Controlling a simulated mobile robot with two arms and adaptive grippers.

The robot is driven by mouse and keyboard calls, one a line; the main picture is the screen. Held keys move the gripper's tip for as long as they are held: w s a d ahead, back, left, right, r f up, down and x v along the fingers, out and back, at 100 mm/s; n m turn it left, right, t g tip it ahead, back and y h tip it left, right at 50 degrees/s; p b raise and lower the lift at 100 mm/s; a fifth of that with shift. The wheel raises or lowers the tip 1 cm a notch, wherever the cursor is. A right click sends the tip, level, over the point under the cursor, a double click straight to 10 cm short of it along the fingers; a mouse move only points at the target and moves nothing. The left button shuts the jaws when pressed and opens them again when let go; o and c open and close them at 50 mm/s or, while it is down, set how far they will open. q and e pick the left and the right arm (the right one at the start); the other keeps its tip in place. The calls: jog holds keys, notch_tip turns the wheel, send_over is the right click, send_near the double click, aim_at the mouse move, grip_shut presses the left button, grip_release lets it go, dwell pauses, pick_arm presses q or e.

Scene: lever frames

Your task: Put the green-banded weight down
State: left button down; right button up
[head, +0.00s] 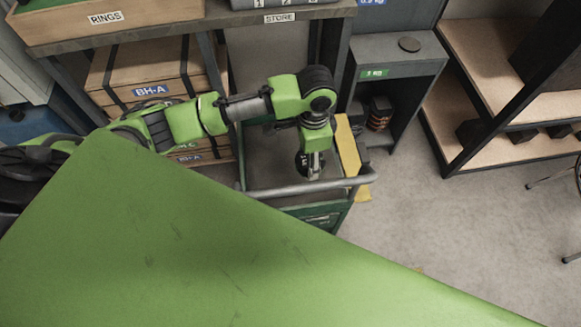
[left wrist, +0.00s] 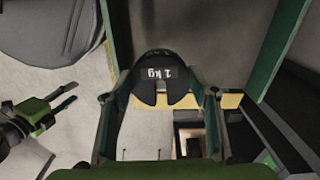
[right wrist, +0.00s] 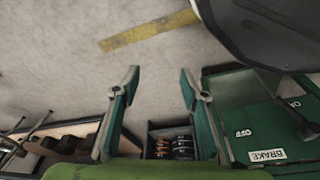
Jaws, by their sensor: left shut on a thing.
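My left gripper (head: 314,172) points down over the tray of a green cart (head: 320,218) in the head view. It is shut on a dark slotted weight (left wrist: 150,62), which has a pale "1 kg" mark in the left wrist view. The weight also shows as a dark shape at the gripper's tip in the head view (head: 302,163). I see no clear green band on it. I cannot tell whether it touches the tray. My right gripper (right wrist: 160,82) is open and empty in the right wrist view.
A grey shelf unit with a green 1 KG label (head: 374,72) stands right of the cart. Labelled wooden boxes (head: 150,80) stand behind the arm. Floor at right (head: 460,220) is mostly clear.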

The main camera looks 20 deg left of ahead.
pick_arm(q)
jog(key=shift+m, duration=0.4)
jog(key=f+b, duration=0.1)
jog(key=f, duration=0.1)
jog(key=f+b, duration=0.1)
jog(key=f, duration=0.2)
jog(key=w+f, duration=0.1)
jog(key=f, duration=0.1)
jog(key=shift+d+f+b, duration=0.15)
jog(key=shift+b, duration=0.25)
jog(key=shift+f+b, duration=0.65)
jog(key=shift+f, duration=1.7)
pick_arm(e)
notch_tip(320, 180, up, 11)
jog(key=w, duration=0.2)
jog(key=shift+t, duration=0.4)
pick_arm(q)
jog(key=c, duration=0.9)
grip_release()
jog(key=shift+s+f, duration=0.15)
pick_arm(e)
jog(key=shift+s+f, duration=0.1)
jog(key=shift+f, duration=0.05)
pick_arm(q)
jog(key=shift+o, duration=0.2)
